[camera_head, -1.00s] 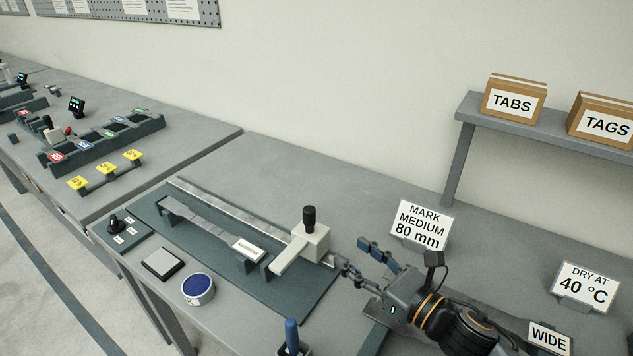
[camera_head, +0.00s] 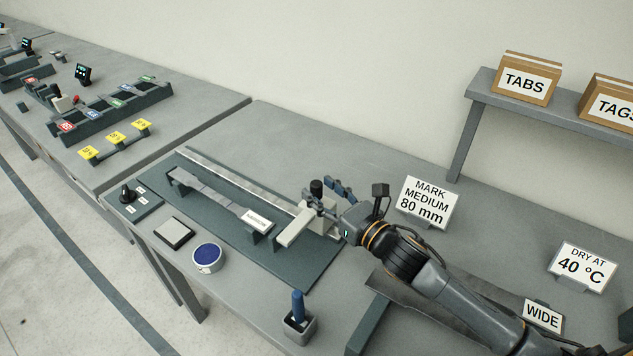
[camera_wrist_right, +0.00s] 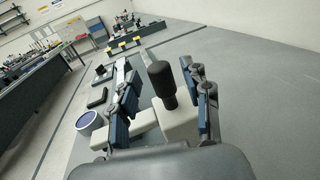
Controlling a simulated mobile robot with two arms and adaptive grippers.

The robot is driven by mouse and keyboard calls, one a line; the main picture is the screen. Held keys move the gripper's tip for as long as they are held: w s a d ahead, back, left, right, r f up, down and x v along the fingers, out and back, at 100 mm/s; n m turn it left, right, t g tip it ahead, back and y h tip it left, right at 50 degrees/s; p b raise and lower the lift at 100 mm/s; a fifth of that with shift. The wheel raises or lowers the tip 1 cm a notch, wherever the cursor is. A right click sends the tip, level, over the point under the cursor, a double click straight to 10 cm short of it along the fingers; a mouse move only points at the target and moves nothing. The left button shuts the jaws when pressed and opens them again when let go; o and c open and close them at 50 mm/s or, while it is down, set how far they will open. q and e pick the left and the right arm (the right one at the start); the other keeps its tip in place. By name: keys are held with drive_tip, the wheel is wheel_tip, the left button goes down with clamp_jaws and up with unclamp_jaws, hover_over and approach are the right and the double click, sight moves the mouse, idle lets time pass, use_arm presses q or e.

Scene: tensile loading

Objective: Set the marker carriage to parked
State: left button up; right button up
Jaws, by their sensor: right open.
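The marker carriage (camera_head: 296,228) is a pale block with a flat arm and an upright black knob. It sits at the right end of the metal rail (camera_head: 240,181) on the dark base plate. My right gripper (camera_head: 325,192) is at the carriage. In the right wrist view the black knob (camera_wrist_right: 162,84) stands between the two spread blue fingers of the gripper (camera_wrist_right: 163,100), with a gap to the right finger. The fingers are open. A grey specimen with a white label (camera_head: 256,219) lies on supports beside the rail. My left gripper is not in view.
A small selector panel with a black knob (camera_head: 129,194), a dark pad (camera_head: 174,233) and a round blue-topped tin (camera_head: 207,257) stand along the front. A cup with a blue-handled tool (camera_head: 299,320) is nearer. A sign reading 80 mm (camera_head: 428,202) stands behind my right arm.

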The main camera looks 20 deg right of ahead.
drive_tip(key=shift+x, duration=1.15)
clamp_jaws()
